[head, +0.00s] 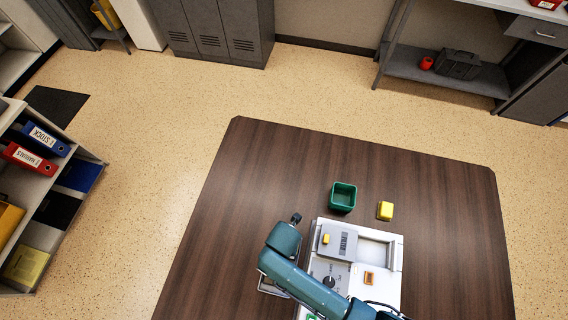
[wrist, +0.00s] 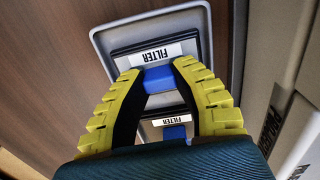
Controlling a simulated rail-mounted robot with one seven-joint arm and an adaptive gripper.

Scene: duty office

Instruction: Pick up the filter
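A filter (wrist: 154,57) with a white FILTER label and a blue handle (wrist: 158,78) sits in a light grey tray (wrist: 101,42) in the wrist view. A second filter (wrist: 165,122), with the same label and a blue handle, lies nearer the camera in the same tray. My gripper (wrist: 159,74) has its yellow fingertips on either side of the first filter's blue handle, with no clear gap. In the head view the tray (head: 266,287) shows partly beside my arm. My arm hides the filters and fingertips there.
A white-grey device (head: 385,290) with a knob and panels stands right of the tray. A green open box (head: 343,196) and a yellow block (head: 385,210) are on the brown table (head: 270,170) behind it. The table's left and far right are clear.

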